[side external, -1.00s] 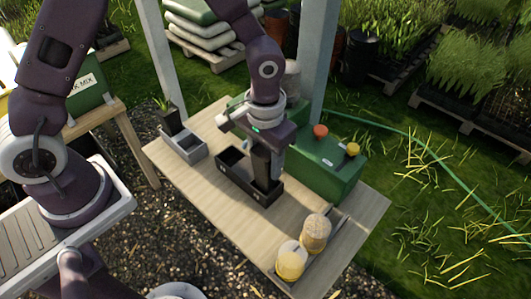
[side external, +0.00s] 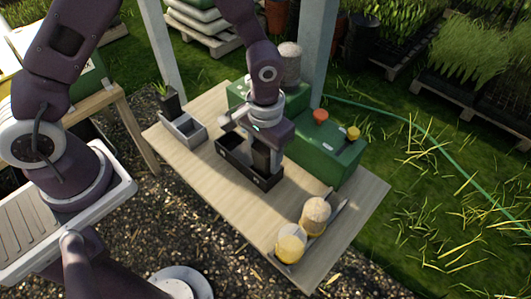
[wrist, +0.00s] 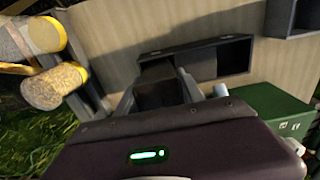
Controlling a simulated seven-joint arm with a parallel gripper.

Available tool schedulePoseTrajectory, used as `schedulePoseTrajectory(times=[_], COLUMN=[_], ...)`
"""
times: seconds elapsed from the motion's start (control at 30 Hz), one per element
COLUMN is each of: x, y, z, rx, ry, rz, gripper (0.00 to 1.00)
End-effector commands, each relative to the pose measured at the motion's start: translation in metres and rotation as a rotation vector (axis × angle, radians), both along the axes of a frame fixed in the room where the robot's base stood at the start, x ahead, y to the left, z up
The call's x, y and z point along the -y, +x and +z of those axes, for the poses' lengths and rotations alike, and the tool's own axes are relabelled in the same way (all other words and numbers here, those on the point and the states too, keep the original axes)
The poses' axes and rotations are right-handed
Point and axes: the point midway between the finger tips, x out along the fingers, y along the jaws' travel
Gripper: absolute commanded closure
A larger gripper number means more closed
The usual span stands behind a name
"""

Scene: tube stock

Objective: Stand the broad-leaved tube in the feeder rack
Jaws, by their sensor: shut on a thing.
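My gripper (side external: 265,148) points down over the dark rack (side external: 232,163) on the table and is shut on a dark square tube (side external: 261,160). The tube stands upright, with its lower part inside the right end of the rack. The wrist view shows the tube (wrist: 160,94) between my two fingers at the rack (wrist: 236,56). The rack's left compartment looks empty. Another dark tube (side external: 169,103) with thin green leaves stands in the far end of a grey rack (side external: 190,132) at the left.
A green box (side external: 330,155) with an orange knob (side external: 320,115) and a yellow knob (side external: 353,132) stands close on the right. Two yellow, tan-topped containers (side external: 291,243) (side external: 316,213) stand at the near right.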

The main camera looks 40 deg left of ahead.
Motion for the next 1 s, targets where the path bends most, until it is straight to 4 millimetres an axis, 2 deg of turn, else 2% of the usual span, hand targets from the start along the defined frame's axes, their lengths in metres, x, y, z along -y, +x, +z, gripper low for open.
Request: schedulePoseTrajectory(times=[0.6, 0.63, 0.73, 0.77, 1.0], x=[0.0002, 0.0001, 0.0001, 0.0001, 0.0001], y=[-0.0003, -0.0003, -0.0002, -0.0001, 0.0001], z=[-0.0056, -0.0057, -0.0056, -0.0056, -0.0039], rx=[-0.001, -0.001, -0.001, -0.001, 0.0], ry=[0.0, 0.0, 0.0, 0.0, 0.0], rz=[0.0, 0.0, 0.0, 0.0, 0.0], gripper=[1.0, 0.53, 0.33, 0.3, 0.3])
